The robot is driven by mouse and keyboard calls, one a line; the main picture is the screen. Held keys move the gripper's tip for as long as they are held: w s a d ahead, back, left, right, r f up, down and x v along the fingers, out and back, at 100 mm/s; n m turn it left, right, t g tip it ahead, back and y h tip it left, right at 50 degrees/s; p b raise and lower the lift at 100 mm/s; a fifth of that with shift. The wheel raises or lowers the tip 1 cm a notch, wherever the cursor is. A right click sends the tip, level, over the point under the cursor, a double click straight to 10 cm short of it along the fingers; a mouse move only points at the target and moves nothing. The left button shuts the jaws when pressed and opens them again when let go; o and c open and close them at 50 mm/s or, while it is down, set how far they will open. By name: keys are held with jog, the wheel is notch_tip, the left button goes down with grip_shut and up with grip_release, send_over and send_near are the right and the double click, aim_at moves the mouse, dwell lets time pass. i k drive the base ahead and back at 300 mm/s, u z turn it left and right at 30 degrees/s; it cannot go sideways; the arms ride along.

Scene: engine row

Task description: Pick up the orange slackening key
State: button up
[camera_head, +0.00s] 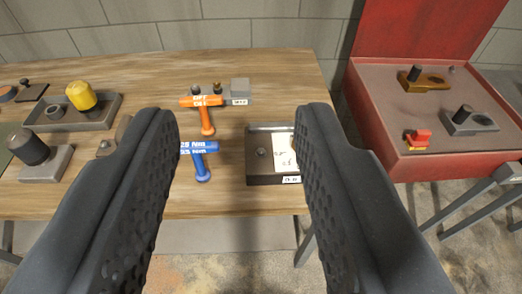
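An orange T-shaped key (206,115) with lettering on its crossbar is on the wooden table, near the middle of the view. Its crossbar overlaps the front of a small grey block or stand. A blue T-shaped key (202,160) with lettering lies just in front of it. My gripper (232,118) is open, with its two black textured fingers wide apart at left and right. Nothing is between the fingertips; both keys show in the gap beyond them. I cannot tell how far the fingers are above the table.
The wooden table (240,65) has a dark tray with a white card (255,178) right of the keys. A grey tray with a yellow knob (80,95) and a dark-knobbed block (35,150) are at left. A red box (375,95) with fittings stands at right. A block wall is behind.

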aim_at(208, 129)
jog(key=k, duration=0.55)
jog(key=u, duration=0.45)
jog(key=i, duration=1.75)
jog(key=u, duration=0.1)
